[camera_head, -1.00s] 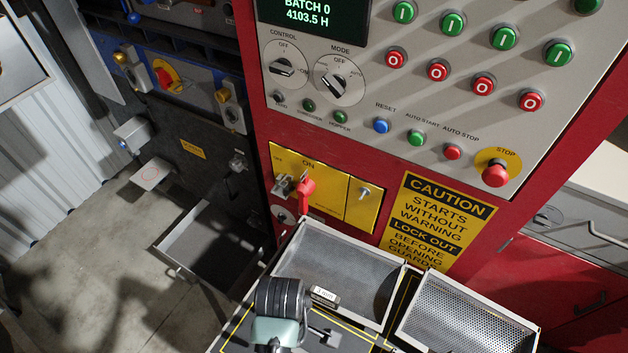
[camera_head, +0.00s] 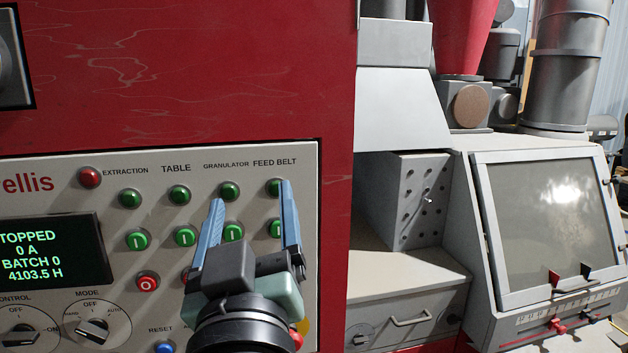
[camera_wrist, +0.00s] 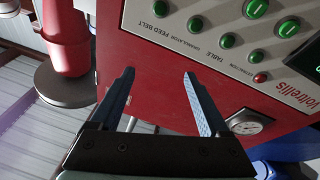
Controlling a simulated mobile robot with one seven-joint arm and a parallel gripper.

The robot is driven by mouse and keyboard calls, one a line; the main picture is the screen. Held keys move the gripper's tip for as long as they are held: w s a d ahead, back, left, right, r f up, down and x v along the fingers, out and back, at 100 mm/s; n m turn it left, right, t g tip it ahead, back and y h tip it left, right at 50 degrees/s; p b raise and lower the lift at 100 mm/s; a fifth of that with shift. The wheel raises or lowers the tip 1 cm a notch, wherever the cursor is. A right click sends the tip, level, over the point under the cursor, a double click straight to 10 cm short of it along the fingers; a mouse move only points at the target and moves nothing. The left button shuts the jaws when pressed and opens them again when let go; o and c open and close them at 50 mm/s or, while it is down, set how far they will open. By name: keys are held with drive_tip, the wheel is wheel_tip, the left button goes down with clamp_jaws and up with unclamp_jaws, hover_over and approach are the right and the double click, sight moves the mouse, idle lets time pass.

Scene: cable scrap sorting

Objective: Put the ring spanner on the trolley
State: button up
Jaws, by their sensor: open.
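I do not make out the ring spanner or the trolley in either current view. My gripper (camera_head: 251,196) is open and empty, with its two blue fingers apart. It is raised in front of the control panel in the head view, over the button columns. In the wrist view my gripper (camera_wrist: 158,73) also shows nothing between its fingers, only the red cabinet behind.
The grey control panel (camera_head: 50,280) with buttons and knobs is set in a red cabinet (camera_head: 180,60). To its right are a grey drawer (camera_head: 408,318), a perforated panel (camera_head: 415,180) with one small peg, and a windowed machine (camera_head: 545,225). A round gauge (camera_wrist: 245,123) shows in the wrist view.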

drive_tip(key=s+d+r+m+t+h, duration=0.1)
drive_tip(key=s+d+r+m+t, duration=0.1)
drive_tip(key=s+r, duration=0.3)
drive_tip(key=s+d+r+m+t+h, duration=0.2)
drive_tip(key=s+d+r+t, duration=0.2)
drive_tip(key=r, duration=0.6)
drive_tip(key=shift+s+d+r+m, duration=0.2)
drive_tip(key=shift+s+d+m, duration=0.1)
drive_tip(key=shift+s+d, duration=0.4)
drive_tip(key=shift+s+a, duration=0.1)
